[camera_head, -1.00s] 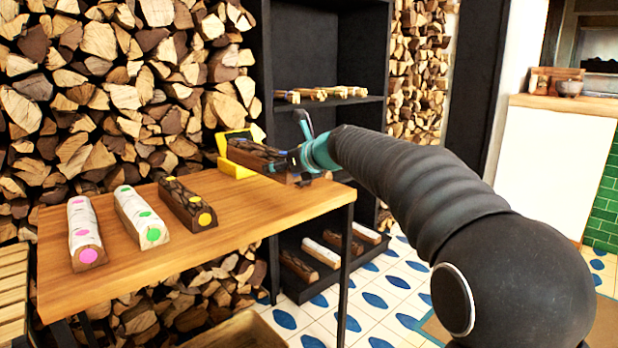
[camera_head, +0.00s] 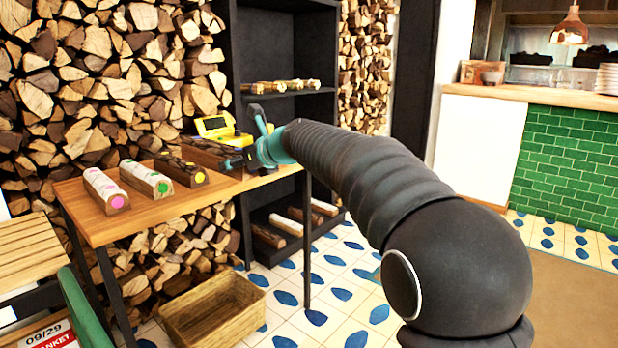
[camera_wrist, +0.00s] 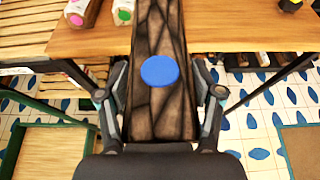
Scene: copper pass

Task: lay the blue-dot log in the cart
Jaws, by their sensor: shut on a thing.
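My gripper (camera_head: 250,156) is shut on the blue-dot log (camera_head: 212,153), a dark-barked log, above the right part of the wooden table. In the wrist view the fingers (camera_wrist: 160,100) grip the log's sides, and its blue dot (camera_wrist: 160,71) faces up. I cannot tell whether the log clears the tabletop. A wooden box (camera_head: 181,327) stands on the floor, and a green bar (camera_head: 85,310) shows at lower left. I cannot tell whether either belongs to the cart.
The table (camera_head: 100,222) holds a pink-dot log (camera_head: 104,188), a green-dot log (camera_head: 146,179) and a yellow-dot log (camera_head: 180,169). A yellow object (camera_head: 216,127) stands behind the held log. A black shelf (camera_head: 285,103) is behind. Tiled floor right of the box is clear.

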